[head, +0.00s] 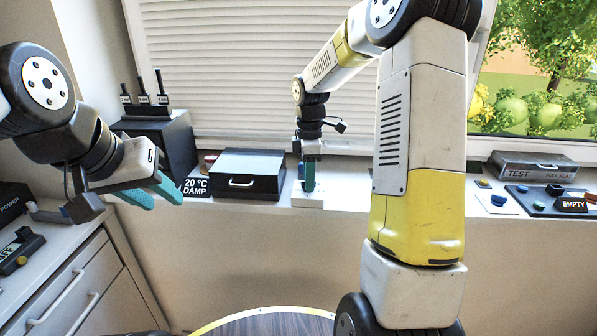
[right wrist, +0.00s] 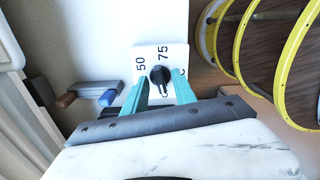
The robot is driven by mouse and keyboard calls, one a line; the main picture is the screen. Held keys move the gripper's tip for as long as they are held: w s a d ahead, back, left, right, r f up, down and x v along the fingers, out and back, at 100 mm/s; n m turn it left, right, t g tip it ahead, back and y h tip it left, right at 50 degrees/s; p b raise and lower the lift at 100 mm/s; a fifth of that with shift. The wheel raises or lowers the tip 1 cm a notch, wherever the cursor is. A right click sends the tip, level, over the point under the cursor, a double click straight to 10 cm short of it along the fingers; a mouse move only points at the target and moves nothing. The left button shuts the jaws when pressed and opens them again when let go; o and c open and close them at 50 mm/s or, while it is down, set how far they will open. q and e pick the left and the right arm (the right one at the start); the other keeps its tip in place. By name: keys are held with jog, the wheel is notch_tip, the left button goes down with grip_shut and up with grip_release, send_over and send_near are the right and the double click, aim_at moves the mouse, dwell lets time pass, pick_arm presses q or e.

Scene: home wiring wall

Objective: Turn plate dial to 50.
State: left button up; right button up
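The plate dial is a black knob (right wrist: 160,77) on a white plate (right wrist: 146,56), seen in the right wrist view, with the marks 50 and 75 and a partly hidden mark. In the head view the white plate (head: 308,200) sits on the sill. My right gripper (head: 309,187) points down at it. In the right wrist view its teal fingertips (right wrist: 161,80) stand on both sides of the knob, close to it; whether both touch is unclear. The knob's pointed mark is hard to read. My left gripper (head: 158,196) is open and empty, away from the dial.
A black box (head: 238,175) and a sign (head: 196,187) reading 20 °C DAMP stand left of the plate. A grey TEST box (head: 534,167) and an EMPTY sign (head: 571,205) are on the right. A round yellow-edged table (head: 262,322) is below.

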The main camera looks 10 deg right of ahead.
grip_shut()
jog(key=shift+m, duration=0.3)
jog(key=m, duration=0.5)
jog(key=shift+m, duration=0.3)
jog(key=m, duration=1.3)
jog(key=shift+m, duration=0.3)
jog(key=m, duration=0.7)
jog(key=shift+w+r, duration=0.1)
